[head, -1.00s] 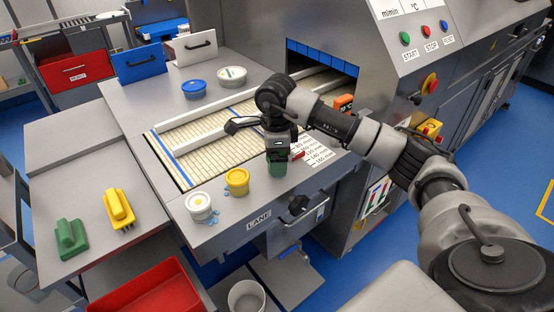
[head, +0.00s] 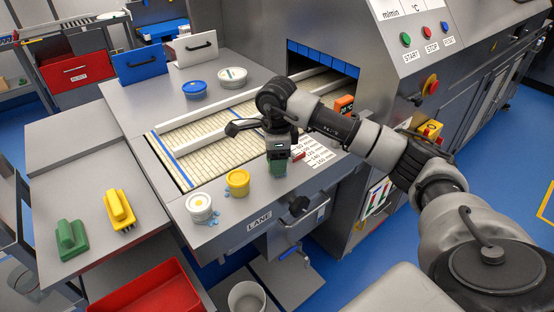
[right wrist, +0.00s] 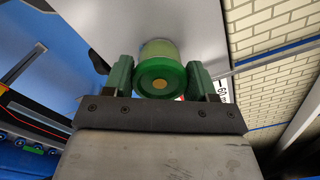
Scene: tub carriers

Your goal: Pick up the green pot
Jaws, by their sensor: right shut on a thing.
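The green pot (right wrist: 162,78) sits between the two green fingers of my right gripper (right wrist: 161,82) in the right wrist view, its round lid with a yellow-brown dot facing the camera. In the head view the pot (head: 278,169) shows just below my right gripper (head: 279,158), at the front edge of the lane table. My right gripper is shut on it. The gripper hides its top in the head view, and I cannot tell whether its base touches the table. My left gripper is not in view.
A yellow pot (head: 237,183) and a white pot (head: 200,208) stand left of the green pot. Blue (head: 194,89) and white (head: 232,76) tubs stand behind the belt (head: 222,137). A green brush (head: 71,240) and a yellow brush (head: 120,210) lie on the left shelf.

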